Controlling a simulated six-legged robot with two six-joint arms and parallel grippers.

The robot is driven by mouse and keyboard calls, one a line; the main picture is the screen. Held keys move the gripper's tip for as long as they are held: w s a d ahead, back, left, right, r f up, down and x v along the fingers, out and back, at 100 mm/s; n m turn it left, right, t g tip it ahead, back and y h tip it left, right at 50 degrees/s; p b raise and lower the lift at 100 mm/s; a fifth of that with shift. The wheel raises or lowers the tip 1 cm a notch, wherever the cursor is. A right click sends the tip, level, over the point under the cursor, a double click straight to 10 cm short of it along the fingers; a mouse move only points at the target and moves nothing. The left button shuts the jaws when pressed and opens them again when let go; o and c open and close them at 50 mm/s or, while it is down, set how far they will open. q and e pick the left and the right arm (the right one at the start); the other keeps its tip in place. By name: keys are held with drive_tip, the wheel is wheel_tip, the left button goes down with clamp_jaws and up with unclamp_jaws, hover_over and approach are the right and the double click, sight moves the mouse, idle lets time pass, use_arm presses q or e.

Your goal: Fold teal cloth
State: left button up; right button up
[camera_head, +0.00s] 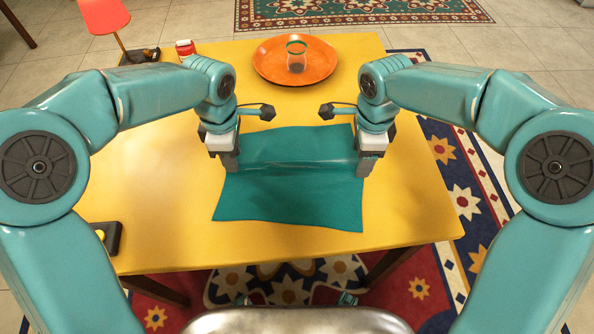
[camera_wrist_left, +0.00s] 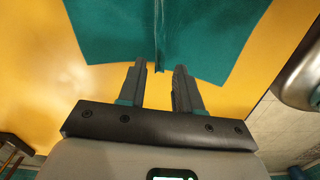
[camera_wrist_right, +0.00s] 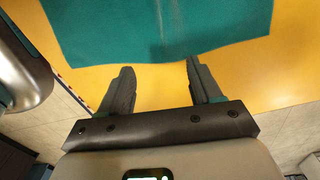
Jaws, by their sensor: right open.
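The teal cloth (camera_head: 288,205) lies spread on the yellow table, with a raised crease running across it from left to right. My left gripper (camera_head: 229,163) points down at the cloth's left edge. In the left wrist view, its fingers (camera_wrist_left: 160,72) are parted by a narrow gap, with the end of the crease in line with that gap. My right gripper (camera_head: 368,165) is at the cloth's right edge. In the right wrist view, its fingers (camera_wrist_right: 160,70) are wide apart and empty, just beside the edge of the cloth (camera_wrist_right: 150,25).
An orange plate (camera_head: 268,68) with a glass (camera_head: 296,58) stands at the back. A red lamp (camera_head: 104,16) and a small red-and-white box (camera_head: 185,48) are at the back left. A dark object (camera_head: 108,237) lies at the left front edge. The yellow table (camera_head: 405,200) is bare right of the cloth.

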use_arm(q)
drive_tip(key=o, duration=1.3)
drive_tip(key=shift+c, duration=0.2)
wheel_tip(320, 180, up, 6)
drive_tip(key=p, duration=0.4)
drive_tip(key=shift+f, duration=0.25)
use_arm(e)
wheel_tip(320, 180, up, 4)
drive_tip(key=shift+r, duration=0.1)
